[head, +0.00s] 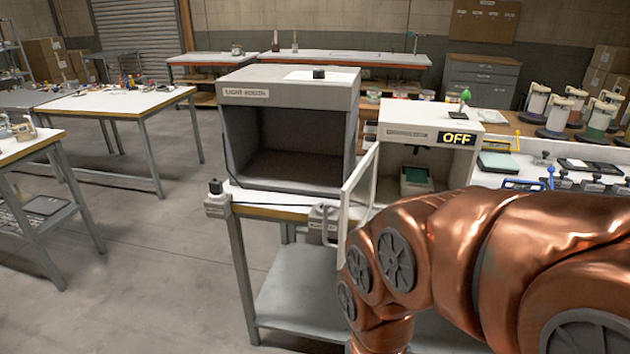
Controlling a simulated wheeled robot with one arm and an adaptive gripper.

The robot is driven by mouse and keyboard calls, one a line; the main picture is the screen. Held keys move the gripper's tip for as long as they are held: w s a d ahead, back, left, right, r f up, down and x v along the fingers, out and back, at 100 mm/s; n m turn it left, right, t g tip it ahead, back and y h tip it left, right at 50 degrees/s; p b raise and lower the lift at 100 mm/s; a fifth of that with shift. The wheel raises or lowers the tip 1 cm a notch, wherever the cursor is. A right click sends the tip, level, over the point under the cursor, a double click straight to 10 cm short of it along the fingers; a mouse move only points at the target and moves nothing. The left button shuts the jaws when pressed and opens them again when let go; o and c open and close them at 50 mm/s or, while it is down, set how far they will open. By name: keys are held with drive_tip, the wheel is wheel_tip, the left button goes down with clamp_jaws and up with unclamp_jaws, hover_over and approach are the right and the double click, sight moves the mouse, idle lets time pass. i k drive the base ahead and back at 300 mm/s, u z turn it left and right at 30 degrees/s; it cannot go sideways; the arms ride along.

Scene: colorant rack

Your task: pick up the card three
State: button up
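I cannot tell which thing is card three; no label with that name is readable. A dark green flat piece (417,177) lies on a small stand inside the white box marked OFF (395,114), whose door (358,198) stands open. A pale green flat piece (499,163) lies on the bench to the right of that box. My copper arm crosses the lower right in front of the bench. My gripper is outside the picture, so its state is hidden.
A grey light booth (236,92) with an open, empty-looking front stands left of the white box. Several canisters (558,116) and small tools crowd the bench at right. White tables (112,102) stand at left. Floor (150,270) is clear between them and the booth bench.

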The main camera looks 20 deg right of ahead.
sight(416, 178)
drive_tip(key=u, duration=1.1)
drive_tip(key=i, duration=1.15)
drive_tip(key=z, duration=2.7)
